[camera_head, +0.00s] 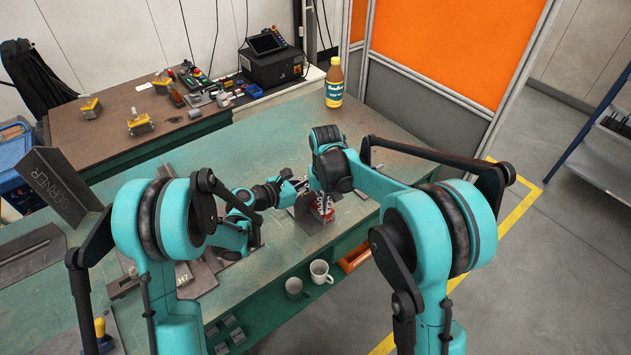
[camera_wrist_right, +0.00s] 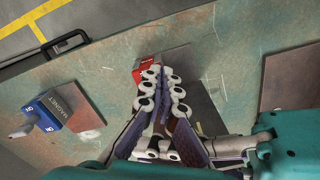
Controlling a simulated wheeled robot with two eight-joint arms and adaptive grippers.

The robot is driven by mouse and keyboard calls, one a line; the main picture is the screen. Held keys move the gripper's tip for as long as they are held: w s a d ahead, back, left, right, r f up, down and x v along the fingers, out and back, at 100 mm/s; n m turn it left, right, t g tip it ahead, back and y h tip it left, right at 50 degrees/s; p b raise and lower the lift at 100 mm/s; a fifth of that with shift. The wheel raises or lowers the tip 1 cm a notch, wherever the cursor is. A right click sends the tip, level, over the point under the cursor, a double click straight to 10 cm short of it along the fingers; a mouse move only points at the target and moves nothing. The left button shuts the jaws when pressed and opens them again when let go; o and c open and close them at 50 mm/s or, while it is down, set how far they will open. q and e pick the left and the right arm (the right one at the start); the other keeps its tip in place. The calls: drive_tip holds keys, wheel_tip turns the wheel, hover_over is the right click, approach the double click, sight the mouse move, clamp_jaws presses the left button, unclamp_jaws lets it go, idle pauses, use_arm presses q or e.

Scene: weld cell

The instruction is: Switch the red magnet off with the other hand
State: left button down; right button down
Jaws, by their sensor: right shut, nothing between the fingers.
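The red magnet (camera_head: 326,208) stands on the green bench, partly hidden by my right gripper in the head view. In the right wrist view its red body (camera_wrist_right: 149,66) shows just beyond the fingertips, partly covered by them. My right gripper (camera_wrist_right: 160,78) is shut with nothing between its fingers, close to the red magnet; I cannot tell whether they touch. My left gripper (camera_head: 301,184) is beside the magnet, to its left in the head view. Its fingers are small and partly hidden, so its opening is unclear.
A blue magnet block (camera_wrist_right: 48,110) stands by a brown plate (camera_wrist_right: 86,120). More plates lie on the bench (camera_wrist_right: 110,84). A bottle (camera_head: 334,85) stands at the back. Two mugs (camera_head: 320,271) sit on the lower front shelf. Yellow clamps (camera_head: 139,123) stand on the brown table.

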drive_tip(key=shift+a, duration=0.15)
idle(0.4)
drive_tip(key=shift+s+d, duration=0.25)
drive_tip(key=shift+d, duration=0.1)
wheel_tip(320, 180, up, 7)
idle(0.9)
idle(0.6)
wheel_tip(320, 180, up, 12)
idle(0.4)
use_arm(q)
drive_tip(key=shift+r, duration=0.15)
use_arm(e)
drive_tip(key=shift+r, duration=0.1)
